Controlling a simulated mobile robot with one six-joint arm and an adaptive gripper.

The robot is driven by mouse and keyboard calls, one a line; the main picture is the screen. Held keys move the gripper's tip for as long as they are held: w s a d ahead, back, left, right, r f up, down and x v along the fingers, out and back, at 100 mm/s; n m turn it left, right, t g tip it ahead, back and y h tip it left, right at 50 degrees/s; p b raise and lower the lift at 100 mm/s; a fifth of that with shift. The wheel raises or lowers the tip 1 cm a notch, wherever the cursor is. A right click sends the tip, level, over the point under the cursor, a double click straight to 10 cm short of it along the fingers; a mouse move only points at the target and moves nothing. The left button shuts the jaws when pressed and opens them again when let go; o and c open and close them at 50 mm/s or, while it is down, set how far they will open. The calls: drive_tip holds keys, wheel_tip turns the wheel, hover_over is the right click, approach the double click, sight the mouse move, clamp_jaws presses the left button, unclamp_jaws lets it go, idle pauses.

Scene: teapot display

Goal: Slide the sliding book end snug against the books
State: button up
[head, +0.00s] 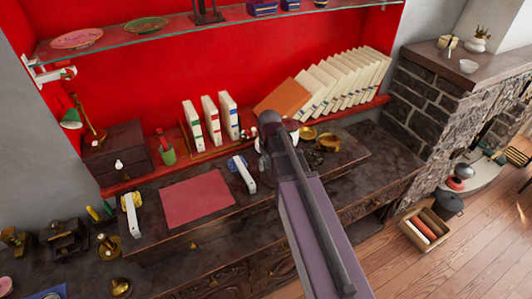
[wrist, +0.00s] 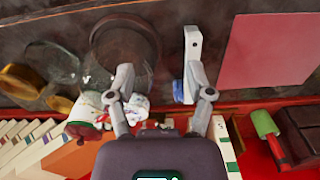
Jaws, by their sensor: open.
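Three white upright books (head: 211,120) stand apart with gaps on the red shelf in the head view. A thin gold-coloured rail (head: 205,153) runs along their base; I cannot clearly tell the sliding book end from it. In the wrist view, part of the white books (wrist: 226,150) shows just right of my gripper (wrist: 163,92). Its two fingers are spread wide with nothing between them, pointing towards the dark desk. In the head view my arm hides most of the gripper, which is right of the three books.
An orange book (head: 282,97) leans against a slanting row of several white books (head: 345,80) at right. A floral white pot (wrist: 132,105) is close to my left finger. A red mat (head: 198,197) lies on the desk.

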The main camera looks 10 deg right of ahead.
drive_tip(key=s+f+m+b, duration=0.2)
drive_tip(key=s+f+b, duration=0.5)
drive_tip(key=s, duration=0.4)
drive_tip(key=shift+a+f, duration=0.2)
drive_tip(key=shift+f, duration=0.65)
drive_tip(key=shift+c, duration=0.7)
